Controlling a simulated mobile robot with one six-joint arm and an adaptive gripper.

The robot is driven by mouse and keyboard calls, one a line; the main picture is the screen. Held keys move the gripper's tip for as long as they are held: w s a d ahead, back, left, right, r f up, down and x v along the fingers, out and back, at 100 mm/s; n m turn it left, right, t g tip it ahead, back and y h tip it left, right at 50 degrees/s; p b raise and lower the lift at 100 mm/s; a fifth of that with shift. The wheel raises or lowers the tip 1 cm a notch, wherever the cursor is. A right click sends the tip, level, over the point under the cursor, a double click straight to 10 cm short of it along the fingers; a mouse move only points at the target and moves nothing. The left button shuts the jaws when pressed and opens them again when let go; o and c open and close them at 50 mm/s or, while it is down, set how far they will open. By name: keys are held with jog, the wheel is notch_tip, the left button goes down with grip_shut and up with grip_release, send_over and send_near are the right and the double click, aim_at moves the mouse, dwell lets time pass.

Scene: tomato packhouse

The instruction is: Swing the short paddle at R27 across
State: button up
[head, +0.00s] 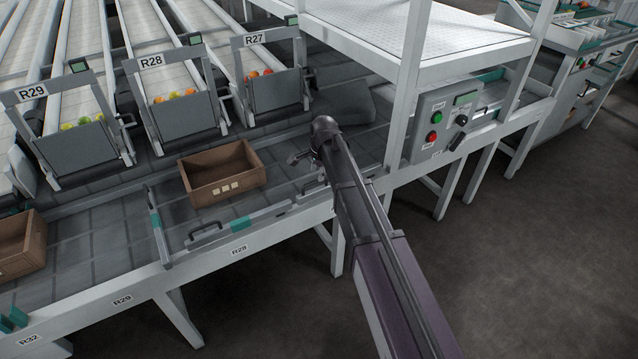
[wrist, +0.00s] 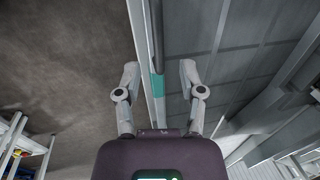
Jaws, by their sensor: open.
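In the head view my gripper (head: 304,158) is above the conveyor's near edge, below the lane marked R27 (head: 255,40). My forearm covers part of the rail there. A short grey paddle (head: 309,189) with a dark handle shows beside my arm along that edge, partly hidden. In the wrist view my open gripper (wrist: 158,75) has its two fingers apart, with a grey bar, a dark handle (wrist: 157,35) and a teal band (wrist: 157,86) running between them. Nothing is held. I cannot tell the height gap between fingers and paddle.
A brown crate (head: 222,190) stands on the belt left of my gripper. A control box (head: 443,120) and white posts stand close at right. A second crate (head: 22,243) is far left.

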aim_at(317, 181)
jog(key=shift+w+a+f+b, duration=0.1)
jog(key=shift+w+f+b, duration=0.05)
jog(key=shift+f+b, duration=0.6)
jog(key=shift+w+a+f+b, duration=0.1)
jog(key=shift+f+b, duration=0.45)
jog(key=shift+f, duration=0.35)
grip_shut()
jog(key=shift+d, duration=0.25)
jog(key=shift+w, duration=0.15)
